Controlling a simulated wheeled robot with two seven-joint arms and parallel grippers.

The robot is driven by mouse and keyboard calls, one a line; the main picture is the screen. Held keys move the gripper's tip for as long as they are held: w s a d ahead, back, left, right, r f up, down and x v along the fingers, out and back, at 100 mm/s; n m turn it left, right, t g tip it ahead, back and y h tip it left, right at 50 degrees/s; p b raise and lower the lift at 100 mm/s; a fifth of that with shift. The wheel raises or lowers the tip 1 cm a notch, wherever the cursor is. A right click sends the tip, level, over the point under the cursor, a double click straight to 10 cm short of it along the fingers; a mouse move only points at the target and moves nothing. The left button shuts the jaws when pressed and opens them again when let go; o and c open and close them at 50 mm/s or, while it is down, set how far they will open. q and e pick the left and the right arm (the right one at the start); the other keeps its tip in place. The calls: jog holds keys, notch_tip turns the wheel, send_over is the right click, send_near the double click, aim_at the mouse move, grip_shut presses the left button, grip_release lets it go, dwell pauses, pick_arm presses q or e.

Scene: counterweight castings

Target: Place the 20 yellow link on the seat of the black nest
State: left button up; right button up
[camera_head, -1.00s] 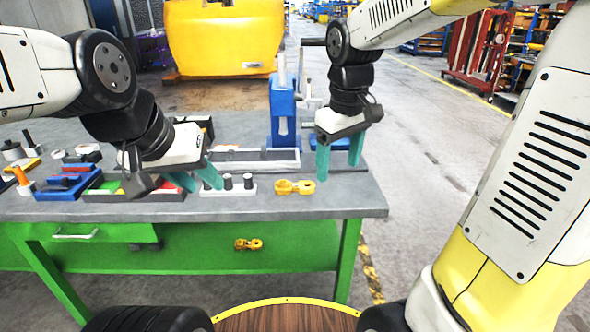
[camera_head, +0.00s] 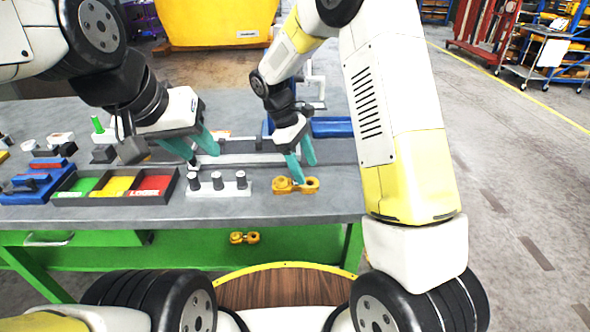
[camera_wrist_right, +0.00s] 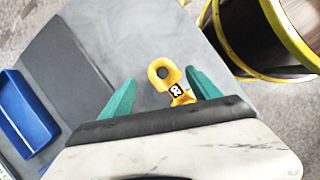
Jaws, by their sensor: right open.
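A yellow link (camera_head: 296,186) with ring-shaped ends lies on the grey bench near its front edge. In the right wrist view the yellow link (camera_wrist_right: 166,78) carries a small dark label with white marking, hard to read. My right gripper (camera_head: 300,168) points down just above and behind the link, open. In the wrist view its teal fingers (camera_wrist_right: 158,84) are on either side of the link, with a gap to each. My left gripper (camera_head: 197,153) is open and empty over the bench, left of the link. I cannot make out the black nest for certain.
A pale block with black pegs (camera_head: 219,185) stands left of the link. A tray with green, yellow and red sections (camera_head: 115,198) lies further left. A second yellow link (camera_head: 245,238) shows below the bench edge. A blue tray (camera_head: 332,127) lies at the back right.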

aim_at(310, 182)
jog(key=x, duration=0.4)
jog(key=shift+s+a+f, duration=0.1)
jog(key=shift+s+f, duration=0.05)
jog(key=shift+f, duration=0.05)
jog(key=shift+r, duration=0.1)
grip_shut()
